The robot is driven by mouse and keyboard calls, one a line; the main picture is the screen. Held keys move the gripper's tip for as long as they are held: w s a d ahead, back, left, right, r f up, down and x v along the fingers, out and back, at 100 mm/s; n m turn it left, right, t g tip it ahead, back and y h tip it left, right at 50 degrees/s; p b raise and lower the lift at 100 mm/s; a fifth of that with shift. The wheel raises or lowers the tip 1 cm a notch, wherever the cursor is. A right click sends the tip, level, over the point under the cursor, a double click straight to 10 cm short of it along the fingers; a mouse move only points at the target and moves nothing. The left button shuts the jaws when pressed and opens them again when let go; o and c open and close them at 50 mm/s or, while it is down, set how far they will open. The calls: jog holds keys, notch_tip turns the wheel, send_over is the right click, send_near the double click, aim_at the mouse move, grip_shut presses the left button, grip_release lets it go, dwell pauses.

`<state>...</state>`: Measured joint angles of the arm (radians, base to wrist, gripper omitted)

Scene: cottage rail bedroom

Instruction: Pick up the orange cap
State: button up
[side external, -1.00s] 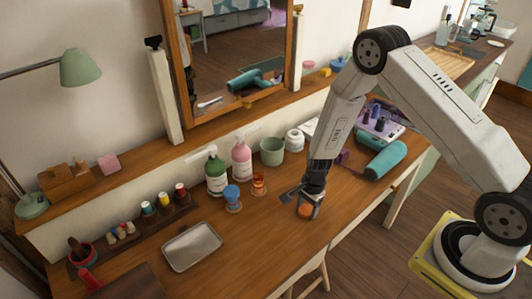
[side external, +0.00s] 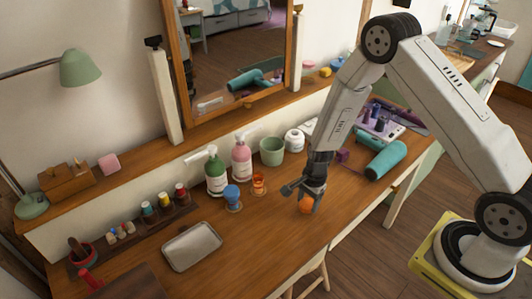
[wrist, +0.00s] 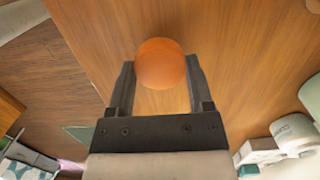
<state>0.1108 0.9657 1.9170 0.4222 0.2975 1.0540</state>
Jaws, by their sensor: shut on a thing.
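The orange cap (side external: 305,205) is a small round piece near the front edge of the wooden dressing table (side external: 262,242). It also shows in the wrist view (wrist: 160,63), held between the two fingertips. My gripper (side external: 309,200) is shut on the cap, and its fingers show on either side of it in the wrist view (wrist: 160,82). In the side view the gripper is tilted. I cannot tell whether the cap still touches the table.
A blue cup (side external: 232,197) and an orange glass (side external: 258,183) stand left of the gripper. Green (side external: 215,172) and pink (side external: 241,160) pump bottles stand behind. A teal hair dryer (side external: 385,161) lies to the right. A metal tray (side external: 192,246) lies front left, with bare table between.

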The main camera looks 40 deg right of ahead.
jog(key=s+r, duration=1)
jog(key=s, duration=0.4)
jog(key=shift+a, duration=0.3)
dwell(0.3)
jog(key=w+a+n, duration=0.2)
jog(key=w+n, duration=0.1)
jog(key=w, duration=1.2)
jog(key=w+a+n, duration=0.2)
jog(key=w+n, duration=0.1)
jog(key=w, duration=1.2)
jog(key=shift+w+a+f+g, duration=0.2)
jog(key=shift+w+f+g, duration=0.05)
jog(key=shift+w+g, duration=0.05)
jog(key=shift+f, duration=0.15)
jog(key=shift+f, duration=1.95)
